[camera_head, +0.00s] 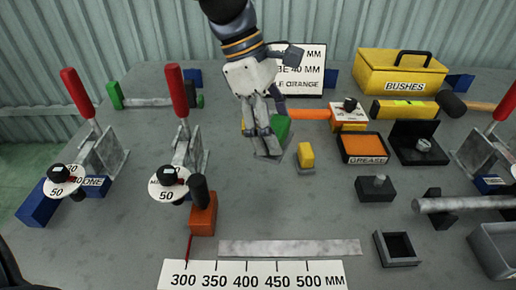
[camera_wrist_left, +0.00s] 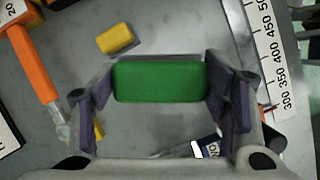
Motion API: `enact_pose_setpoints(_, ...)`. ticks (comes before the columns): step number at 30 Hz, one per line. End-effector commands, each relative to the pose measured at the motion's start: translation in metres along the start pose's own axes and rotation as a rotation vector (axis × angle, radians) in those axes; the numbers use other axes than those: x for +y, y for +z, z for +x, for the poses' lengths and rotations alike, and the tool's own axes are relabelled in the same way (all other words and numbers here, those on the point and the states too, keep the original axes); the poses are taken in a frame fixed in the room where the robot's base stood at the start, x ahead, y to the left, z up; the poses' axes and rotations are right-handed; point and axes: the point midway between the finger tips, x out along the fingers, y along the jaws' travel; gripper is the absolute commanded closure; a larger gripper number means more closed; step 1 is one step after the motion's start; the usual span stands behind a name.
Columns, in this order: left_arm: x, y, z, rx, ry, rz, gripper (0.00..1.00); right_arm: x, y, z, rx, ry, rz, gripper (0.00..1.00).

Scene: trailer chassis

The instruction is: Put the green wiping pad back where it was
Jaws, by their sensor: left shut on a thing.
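The green wiping pad (camera_wrist_left: 160,81) is a plain rectangular block. In the left wrist view it sits between the two finger pads of my left gripper (camera_wrist_left: 172,92), which is shut on it by its short ends. In the head view my left gripper (camera_head: 268,150) points down over the middle of the table and partly hides the pad (camera_head: 281,124). I cannot tell how far the pad is above the table. My right gripper is in neither view.
A yellow block (camera_head: 306,156) stands just right of my left gripper. An orange-handled tool (camera_head: 309,114) lies behind it, and a sign (camera_head: 302,78) stands at the back. A grease tray (camera_head: 364,160) is further right. Bare table (camera_head: 270,205) lies in front.

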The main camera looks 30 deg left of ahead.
Motion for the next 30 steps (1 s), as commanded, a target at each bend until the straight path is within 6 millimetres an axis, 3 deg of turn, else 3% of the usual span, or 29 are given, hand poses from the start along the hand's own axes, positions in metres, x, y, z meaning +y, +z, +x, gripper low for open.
enact_pose_setpoints(3, 0.017, -0.033, 0.021, -0.002, -0.010, -0.008, 0.58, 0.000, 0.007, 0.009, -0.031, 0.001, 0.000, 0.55)
enact_pose_setpoints(6, 0.025, -0.051, 0.033, -0.001, -0.009, -0.005, 0.58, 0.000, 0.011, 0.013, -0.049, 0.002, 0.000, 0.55)
enact_pose_setpoints(13, 0.037, -0.071, 0.045, -0.001, -0.004, -0.003, 0.58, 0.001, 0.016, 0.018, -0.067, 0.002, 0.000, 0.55)
enact_pose_setpoints(18, 0.035, -0.081, 0.070, -0.001, -0.002, 0.000, 0.58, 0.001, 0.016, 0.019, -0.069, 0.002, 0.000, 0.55)
enact_pose_setpoints(28, 0.035, -0.081, 0.072, 0.000, 0.000, 0.000, 0.58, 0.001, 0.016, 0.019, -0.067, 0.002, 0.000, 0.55)
enact_pose_setpoints(29, 0.035, -0.081, 0.072, 0.000, 0.000, 0.000, 0.25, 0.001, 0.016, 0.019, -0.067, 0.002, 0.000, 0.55)
enact_pose_setpoints(30, 0.035, -0.081, 0.072, 0.000, 0.000, 0.001, 0.16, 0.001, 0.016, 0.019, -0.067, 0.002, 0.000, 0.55)
